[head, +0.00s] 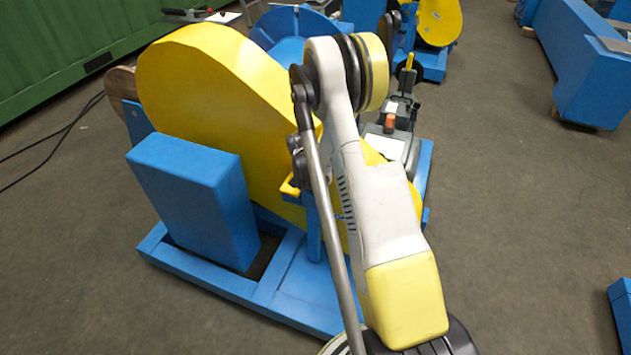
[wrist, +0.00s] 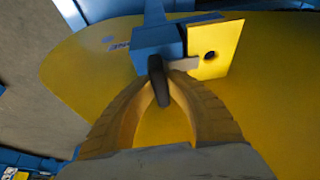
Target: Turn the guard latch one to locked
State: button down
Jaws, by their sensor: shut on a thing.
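In the wrist view, my gripper (wrist: 160,98) is shut on a dark latch handle (wrist: 156,72), with one finger on each side of it. The handle hangs from a blue block (wrist: 158,42). A short grey metal tongue (wrist: 185,63) sticks out beside the handle toward a yellow plate (wrist: 218,48) with a dark round hole. The large yellow guard (wrist: 85,75) lies behind them. In the head view, the yellow guard (head: 215,95) stands on a blue frame.
A blue box-shaped housing (head: 195,195) stands at the guard's left front. A grey unit with an orange button (head: 389,124) is right of my arm. Other blue and yellow machines stand behind. Open floor (head: 500,230) lies to the right.

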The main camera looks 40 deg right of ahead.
jog(key=c, duration=1.4)
grip_release()
jog(key=v, duration=1.2)
jog(key=shift+r, duration=0.1)
